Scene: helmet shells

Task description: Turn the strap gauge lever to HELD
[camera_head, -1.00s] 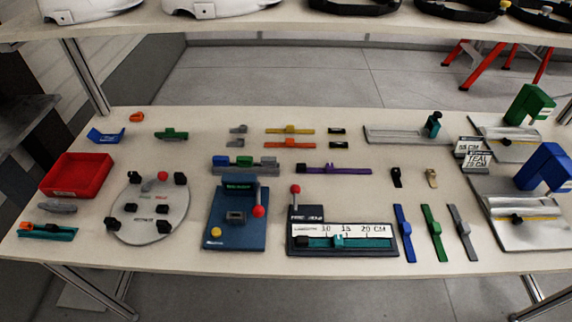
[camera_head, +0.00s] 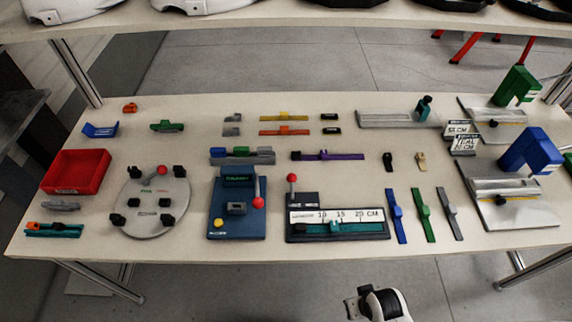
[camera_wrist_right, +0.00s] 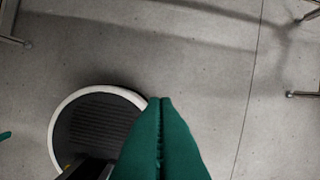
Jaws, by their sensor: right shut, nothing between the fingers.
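The strap gauge (camera_head: 338,221) is a dark block with a white centimetre scale and a teal strap along it, at the front middle of the table. Its lever, a short stem topped by a red ball (camera_head: 292,178), stands upright at the gauge's left end. The lettering by the lever is too small to read. My right gripper (camera_wrist_right: 160,100) has green fingers pressed together, empty, above the floor in the wrist view. Part of my right arm (camera_head: 380,304) shows in front of the table, apart from the gauge. My left gripper is not in view.
A blue device (camera_head: 237,208) with its own red-ball lever stands just left of the gauge. Blue, green and grey straps (camera_head: 422,215) lie to its right. A purple strap (camera_head: 327,155) lies behind it. The floor in front of the table is open.

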